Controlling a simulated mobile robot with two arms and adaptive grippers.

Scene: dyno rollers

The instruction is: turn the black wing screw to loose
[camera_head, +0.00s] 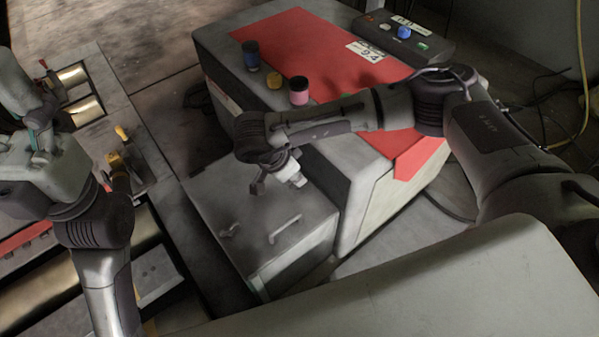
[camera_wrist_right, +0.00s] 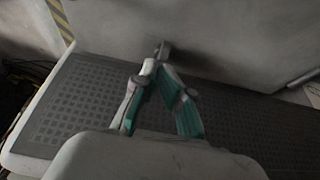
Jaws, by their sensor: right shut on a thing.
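My right gripper (camera_head: 272,172) reaches down over the near grey box (camera_head: 235,195). In the right wrist view, its teal-and-grey fingers (camera_wrist_right: 149,68) come together at a small dark piece, which looks like the black wing screw (camera_wrist_right: 164,49). The fingers are shut on it and cover part of it. The screw's turn angle and how tight it sits cannot be told. My left gripper (camera_head: 42,150) is at the far left, away from this box; its fingertips are too unclear to read.
A bar handle (camera_head: 285,229) and a small dark fitting (camera_head: 229,231) are on the grey box. A perforated dark panel (camera_wrist_right: 80,105) lies below the right fingers.

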